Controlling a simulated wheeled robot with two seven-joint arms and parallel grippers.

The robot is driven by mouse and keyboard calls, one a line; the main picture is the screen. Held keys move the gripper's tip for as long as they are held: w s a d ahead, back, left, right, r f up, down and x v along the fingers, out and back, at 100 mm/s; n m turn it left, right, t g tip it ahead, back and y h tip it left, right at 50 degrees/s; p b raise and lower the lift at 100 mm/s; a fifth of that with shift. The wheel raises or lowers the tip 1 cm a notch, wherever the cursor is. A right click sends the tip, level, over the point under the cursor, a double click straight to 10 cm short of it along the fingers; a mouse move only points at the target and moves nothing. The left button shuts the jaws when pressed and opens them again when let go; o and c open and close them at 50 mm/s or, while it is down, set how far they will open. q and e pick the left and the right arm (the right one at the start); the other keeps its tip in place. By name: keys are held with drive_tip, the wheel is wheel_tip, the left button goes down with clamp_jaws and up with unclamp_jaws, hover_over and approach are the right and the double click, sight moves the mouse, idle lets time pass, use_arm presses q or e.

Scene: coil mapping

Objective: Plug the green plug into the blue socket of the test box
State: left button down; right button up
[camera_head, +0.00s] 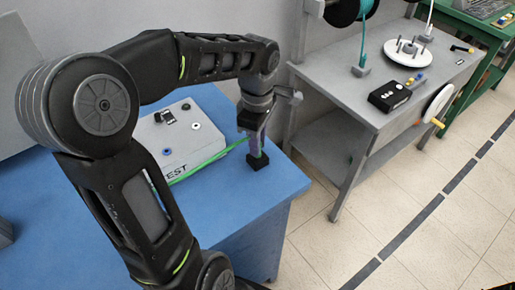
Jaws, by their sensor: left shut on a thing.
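The white test box (209,143), marked TEST, sits on the blue table. My left gripper (257,157) points down just right of the box, apart from the blue socket, and is shut. A green cable (205,163) runs from the box's front side up to the gripper. The green plug is mostly hidden between the fingers, so its tilt cannot be told. My right gripper is out of view.
The blue table (225,210) is clear in front of the box, and its right edge lies close to the gripper. A grey bench (345,95) with a cable reel, a white disc (408,53) and a black box (390,95) stands to the right, across a gap.

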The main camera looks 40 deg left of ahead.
use_arm(q)
drive_tip(key=shift+r+p, duration=1)
drive_tip(key=shift+r, duration=0.4)
idle(0.4)
drive_tip(key=shift+r+p, duration=1.2)
drive_tip(key=shift+r, duration=0.5)
